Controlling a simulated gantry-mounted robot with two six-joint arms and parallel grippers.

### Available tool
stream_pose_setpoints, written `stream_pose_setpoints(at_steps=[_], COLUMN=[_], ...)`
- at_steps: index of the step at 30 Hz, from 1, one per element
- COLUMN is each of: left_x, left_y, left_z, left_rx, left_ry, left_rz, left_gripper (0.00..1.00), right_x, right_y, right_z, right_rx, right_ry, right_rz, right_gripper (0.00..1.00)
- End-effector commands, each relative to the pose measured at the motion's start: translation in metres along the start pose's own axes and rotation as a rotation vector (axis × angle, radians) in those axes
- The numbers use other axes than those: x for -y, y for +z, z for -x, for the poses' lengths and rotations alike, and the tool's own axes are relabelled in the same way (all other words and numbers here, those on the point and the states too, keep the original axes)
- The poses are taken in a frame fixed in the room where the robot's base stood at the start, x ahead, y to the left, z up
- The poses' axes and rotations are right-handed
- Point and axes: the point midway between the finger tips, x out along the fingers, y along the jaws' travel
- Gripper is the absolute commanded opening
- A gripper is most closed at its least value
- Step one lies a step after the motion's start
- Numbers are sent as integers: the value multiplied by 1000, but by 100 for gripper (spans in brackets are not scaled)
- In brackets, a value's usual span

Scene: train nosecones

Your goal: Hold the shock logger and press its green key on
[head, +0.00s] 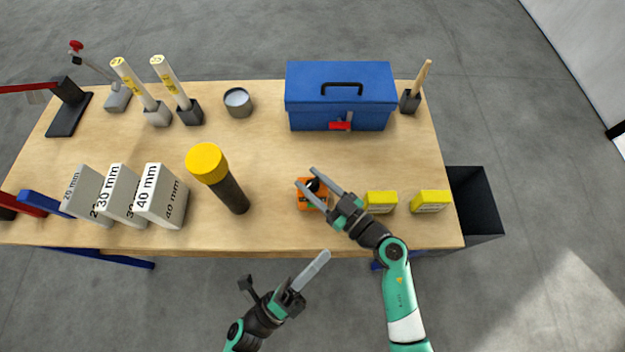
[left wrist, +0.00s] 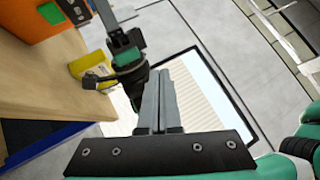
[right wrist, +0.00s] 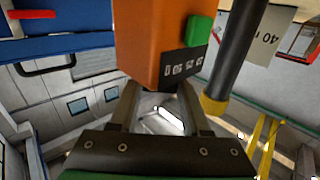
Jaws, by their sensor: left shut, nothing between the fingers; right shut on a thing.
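The orange shock logger (head: 304,204) is near the front middle of the table in the head view. It looms large in the right wrist view (right wrist: 155,40), with its green key (right wrist: 199,31) on one face. My right gripper (head: 306,177) is shut on the logger at its dark knob; whether the logger rests on the table is unclear. The left wrist view also shows the logger (left wrist: 35,22) and green key (left wrist: 51,13) at the upper left. My left gripper (head: 324,257) is shut and empty, in front of the table's front edge, apart from the logger.
Two yellow boxes (head: 380,202) (head: 431,201) stand right of the logger. A dark cylinder with a yellow top (head: 207,160) stands left, beside white marked blocks (head: 158,195). A blue toolbox (head: 341,95) is behind. A black bin (head: 475,205) is beyond the right edge.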

Motion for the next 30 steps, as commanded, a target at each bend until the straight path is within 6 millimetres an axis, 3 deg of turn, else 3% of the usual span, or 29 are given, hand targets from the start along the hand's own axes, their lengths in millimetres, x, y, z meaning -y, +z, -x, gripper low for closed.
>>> stream_pose_setpoints(at_steps=[6, 14, 20, 30], left_x=[-53, -70, -74, -96], left_y=[7, 10, 17, 52], left_z=[26, 37, 30, -4], left_rx=[-93, -131, -129, -129], left_ry=[236, 312, 309, 308], left_rz=[-370, -482, -480, -479], left_gripper=[0, 0, 0, 0], right_x=[0, 0, 0, 0], right_y=[0, 0, 0, 0], right_z=[0, 0, 0, 0], right_rx=[1, 1, 1, 1], right_ry=[0, 0, 0, 0], right_rz=[0, 0, 0, 0], right_gripper=[0, 0, 0, 0])
